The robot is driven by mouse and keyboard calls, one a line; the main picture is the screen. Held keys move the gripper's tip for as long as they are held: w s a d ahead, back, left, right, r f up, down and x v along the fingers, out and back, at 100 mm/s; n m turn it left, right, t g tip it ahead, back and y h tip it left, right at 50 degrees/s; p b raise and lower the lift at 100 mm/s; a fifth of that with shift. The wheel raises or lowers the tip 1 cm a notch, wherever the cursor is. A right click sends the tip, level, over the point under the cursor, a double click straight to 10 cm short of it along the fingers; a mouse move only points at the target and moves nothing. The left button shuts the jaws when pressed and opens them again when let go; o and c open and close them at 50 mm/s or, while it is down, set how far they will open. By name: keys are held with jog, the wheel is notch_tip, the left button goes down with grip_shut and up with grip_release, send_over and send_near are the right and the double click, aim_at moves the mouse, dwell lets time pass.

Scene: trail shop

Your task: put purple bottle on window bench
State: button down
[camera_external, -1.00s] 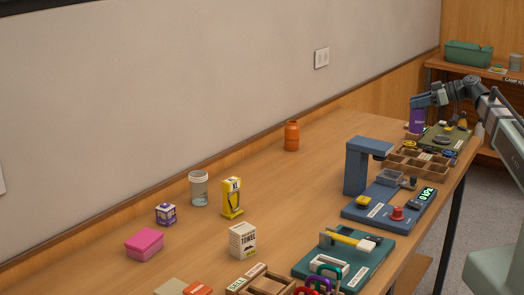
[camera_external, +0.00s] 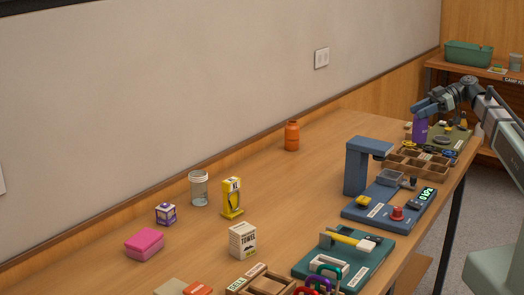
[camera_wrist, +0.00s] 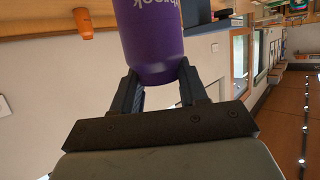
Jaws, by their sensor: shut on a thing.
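The purple bottle (camera_external: 421,131) is at the far right end of the long table, below my gripper (camera_external: 422,111). In the wrist view the purple bottle (camera_wrist: 150,38) sits between the two dark fingers of my gripper (camera_wrist: 160,78), which are shut on it. The top of the picture cuts the bottle off. In the external view it looks upright; I cannot tell whether its base is clear of the table. I cannot pick out the window bench for certain; windows (camera_wrist: 240,62) show at the right in the wrist view.
Near the bottle are a wooden divided tray (camera_external: 418,162) and a green board (camera_external: 450,136). A blue stand (camera_external: 362,165) is left of the tray. An orange bottle (camera_external: 292,136) stands by the wall. A shelf with a green bin (camera_external: 468,54) is at the back right.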

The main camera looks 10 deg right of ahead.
aim_at(423, 140)
jog(key=shift+f, duration=5.15)
jog(key=shift+f, duration=0.25)
jog(key=c, duration=0.5)
grip_release()
jog(key=shift+d, duration=0.15)
jog(key=v, duration=1.3)
jog(key=shift+d, duration=0.25)
